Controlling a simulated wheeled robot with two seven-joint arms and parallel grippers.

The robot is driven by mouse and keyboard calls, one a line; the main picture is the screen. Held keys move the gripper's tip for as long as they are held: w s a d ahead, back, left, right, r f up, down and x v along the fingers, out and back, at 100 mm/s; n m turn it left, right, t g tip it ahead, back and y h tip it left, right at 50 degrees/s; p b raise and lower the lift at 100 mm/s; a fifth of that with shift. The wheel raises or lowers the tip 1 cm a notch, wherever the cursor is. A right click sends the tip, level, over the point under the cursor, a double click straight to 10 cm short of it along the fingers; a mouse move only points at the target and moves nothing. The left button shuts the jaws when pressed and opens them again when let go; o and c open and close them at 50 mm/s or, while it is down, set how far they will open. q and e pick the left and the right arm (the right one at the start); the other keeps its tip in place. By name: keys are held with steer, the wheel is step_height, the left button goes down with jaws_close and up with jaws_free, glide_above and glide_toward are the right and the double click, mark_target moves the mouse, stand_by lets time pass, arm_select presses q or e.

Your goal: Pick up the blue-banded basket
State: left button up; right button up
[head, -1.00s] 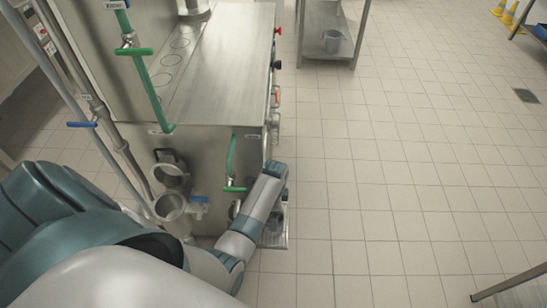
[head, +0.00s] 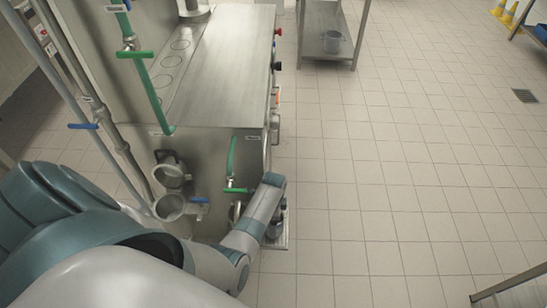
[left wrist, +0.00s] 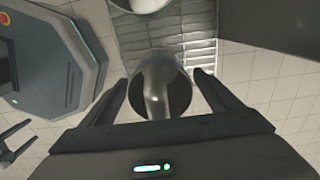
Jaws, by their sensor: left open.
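In the left wrist view, a round metal vessel (left wrist: 180,88) with an open mouth lies between and just beyond the fingers of my left gripper (left wrist: 160,78). The gripper is open, with a finger on each side of the vessel; I cannot tell whether they touch it. In the head view, my left arm reaches down at the machine's near right corner, and its fingers cannot be made out. A dark forked shape at the left edge of the left wrist view may be my right gripper.
The steel machine (head: 222,75) stands close beside my left arm. The tiled floor to the right is mostly clear.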

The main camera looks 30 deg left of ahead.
arm_select(q)
steer(key=shift+f, duration=0.1)
stand_by(0.4)
steer(key=c, duration=1.3)
steer(key=shift+r, duration=5)
